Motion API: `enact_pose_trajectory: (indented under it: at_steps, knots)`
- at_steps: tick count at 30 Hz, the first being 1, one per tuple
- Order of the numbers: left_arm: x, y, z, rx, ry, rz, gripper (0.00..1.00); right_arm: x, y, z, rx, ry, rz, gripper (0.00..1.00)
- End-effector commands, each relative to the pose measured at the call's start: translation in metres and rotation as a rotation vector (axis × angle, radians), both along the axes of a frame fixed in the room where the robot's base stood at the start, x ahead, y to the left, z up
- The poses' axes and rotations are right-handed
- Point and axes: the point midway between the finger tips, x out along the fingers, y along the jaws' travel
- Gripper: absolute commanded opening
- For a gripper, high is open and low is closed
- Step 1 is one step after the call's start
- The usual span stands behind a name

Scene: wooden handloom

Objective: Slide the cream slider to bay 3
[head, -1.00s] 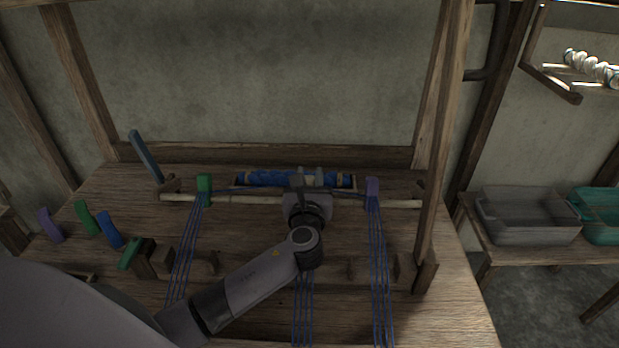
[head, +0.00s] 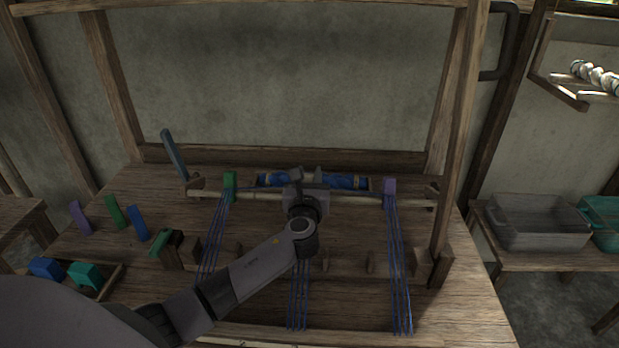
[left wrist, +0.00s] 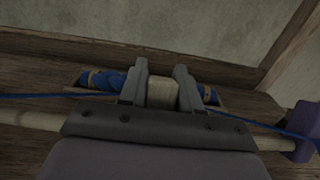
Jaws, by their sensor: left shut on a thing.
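The cream slider (left wrist: 163,92) shows as a pale block between the fingers of my left gripper (left wrist: 160,84) in the left wrist view. The fingers are shut on it. In the head view my left gripper (head: 306,182) is over the pale rod (head: 265,197) and hides the slider. It is roughly midway between the green slider (head: 230,185) on the left and the purple slider (head: 390,192) on the right. Blue threads (head: 299,300) run forward below my arm. No bay numbers can be read. My right gripper is out of view.
A blue roll (head: 345,181) lies behind the rod. A blue-grey upright stick (head: 173,154) stands at the rod's left end. Loose coloured blocks (head: 138,223) are at the left, and a grey bin (head: 540,222) is at the right.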

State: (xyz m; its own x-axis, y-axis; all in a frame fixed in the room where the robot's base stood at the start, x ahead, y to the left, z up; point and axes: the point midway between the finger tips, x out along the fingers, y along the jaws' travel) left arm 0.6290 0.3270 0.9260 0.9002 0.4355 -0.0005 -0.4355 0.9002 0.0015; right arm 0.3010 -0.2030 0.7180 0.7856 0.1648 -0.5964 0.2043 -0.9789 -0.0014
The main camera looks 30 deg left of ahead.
Motion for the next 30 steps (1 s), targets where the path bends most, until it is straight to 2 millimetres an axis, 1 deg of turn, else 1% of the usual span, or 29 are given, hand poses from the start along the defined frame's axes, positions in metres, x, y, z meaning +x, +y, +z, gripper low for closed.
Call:
enact_pose_trajectory:
  at_steps: [1, 2, 3, 4, 12, 16, 20, 27, 30]
  knots:
    - [0.000, -0.001, 0.000, -0.001, 0.000, -0.001, 0.00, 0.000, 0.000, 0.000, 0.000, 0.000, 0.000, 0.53]
    - [0.000, -0.001, 0.000, -0.002, -0.001, -0.001, 0.35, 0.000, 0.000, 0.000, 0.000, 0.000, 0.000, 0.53]
    - [0.000, -0.001, 0.000, -0.002, -0.001, -0.001, 0.48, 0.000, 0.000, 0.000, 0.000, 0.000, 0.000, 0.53]
    - [0.000, -0.001, 0.000, -0.002, -0.001, -0.001, 0.53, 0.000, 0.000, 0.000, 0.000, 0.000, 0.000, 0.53]
    - [0.000, -0.001, 0.000, -0.002, -0.001, -0.001, 0.53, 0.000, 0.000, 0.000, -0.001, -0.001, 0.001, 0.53]
    - [-0.005, -0.003, 0.000, -0.001, 0.000, -0.002, 0.53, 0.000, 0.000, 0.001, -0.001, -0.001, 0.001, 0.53]
    - [-0.018, -0.009, 0.000, -0.002, 0.000, -0.002, 0.53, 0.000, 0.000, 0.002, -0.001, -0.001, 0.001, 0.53]
    - [-0.048, -0.024, 0.000, -0.002, 0.000, -0.002, 0.53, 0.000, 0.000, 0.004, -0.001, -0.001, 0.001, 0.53]
    - [-0.057, -0.028, 0.000, -0.001, 0.000, -0.003, 0.53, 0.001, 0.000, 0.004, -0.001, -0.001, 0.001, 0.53]
